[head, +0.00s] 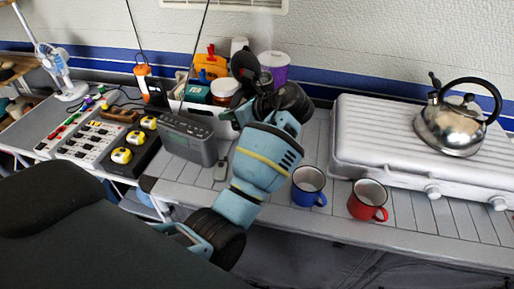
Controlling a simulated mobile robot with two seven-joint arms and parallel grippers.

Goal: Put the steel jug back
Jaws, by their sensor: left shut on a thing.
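My left gripper (256,77) reaches to the back of the counter, above the white bin of goods. It is shut on a small grey metal piece (265,77), which looks like part of the steel jug. Most of that piece is hidden by the fingers and wrist, so its tilt and whether it touches anything below cannot be told. My right gripper is not in view.
A steel kettle (452,125) stands on the white stove (380,155) at right. A blue mug (308,187) and a red mug (368,200) stand before it. A grey radio (188,140) is left of my arm. A purple-white tub (274,70) stands behind the gripper.

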